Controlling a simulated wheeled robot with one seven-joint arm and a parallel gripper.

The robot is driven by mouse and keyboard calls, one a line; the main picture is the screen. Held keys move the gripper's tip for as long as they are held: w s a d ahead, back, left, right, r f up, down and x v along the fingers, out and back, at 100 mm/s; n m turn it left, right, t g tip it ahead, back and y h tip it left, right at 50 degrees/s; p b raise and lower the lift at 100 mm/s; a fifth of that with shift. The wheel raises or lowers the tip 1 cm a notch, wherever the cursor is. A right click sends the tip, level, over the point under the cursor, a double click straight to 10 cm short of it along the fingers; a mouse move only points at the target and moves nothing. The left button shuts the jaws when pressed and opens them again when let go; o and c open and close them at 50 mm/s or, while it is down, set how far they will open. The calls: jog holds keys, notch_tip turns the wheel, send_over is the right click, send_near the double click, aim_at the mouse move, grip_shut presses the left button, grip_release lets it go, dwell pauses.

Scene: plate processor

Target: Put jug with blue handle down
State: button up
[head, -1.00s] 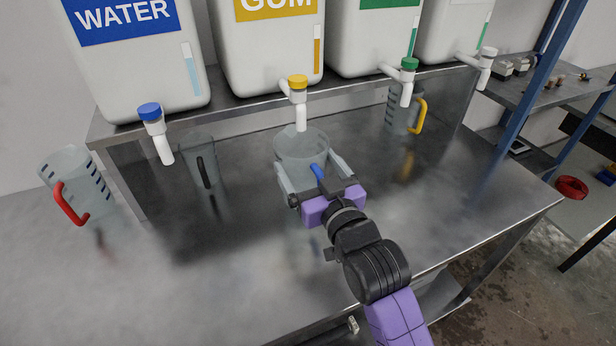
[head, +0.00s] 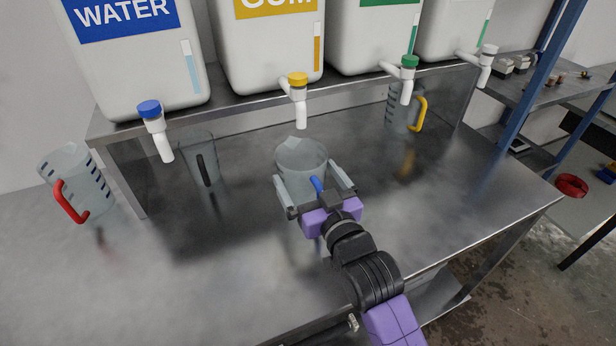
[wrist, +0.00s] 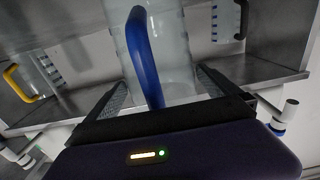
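The clear jug with blue handle (head: 300,155) is in the middle of the head view, in front of the gum tap, with its mouth up. Its blue handle (head: 317,185) faces my gripper and also shows in the wrist view (wrist: 143,55). My gripper (head: 308,172) has one finger on each side of the jug and is shut on its body. The jug appears to be above the steel counter (head: 430,210); its base is partly hidden by my gripper, so the gap is hard to judge.
A red-handled jug (head: 75,185) stands at the left, a black-handled jug (head: 196,158) left of centre, and a yellow-handled jug (head: 403,110) at back right. The gum tap (head: 299,100) hangs behind the held jug. The counter's front and right are clear.

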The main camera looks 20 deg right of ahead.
jog(key=shift+r, duration=0.25)
jog(key=s+b, duration=0.1)
jog(key=s, duration=1.1)
jog(key=shift+f, duration=0.1)
jog(key=s+f+g, duration=0.1)
jog(key=s+f, duration=0.3)
jog(key=s, duration=1.1)
jog(key=s+f+g, duration=0.2)
jog(key=s+f, duration=0.2)
jog(key=s, duration=1.1)
jog(key=shift+d, duration=0.15)
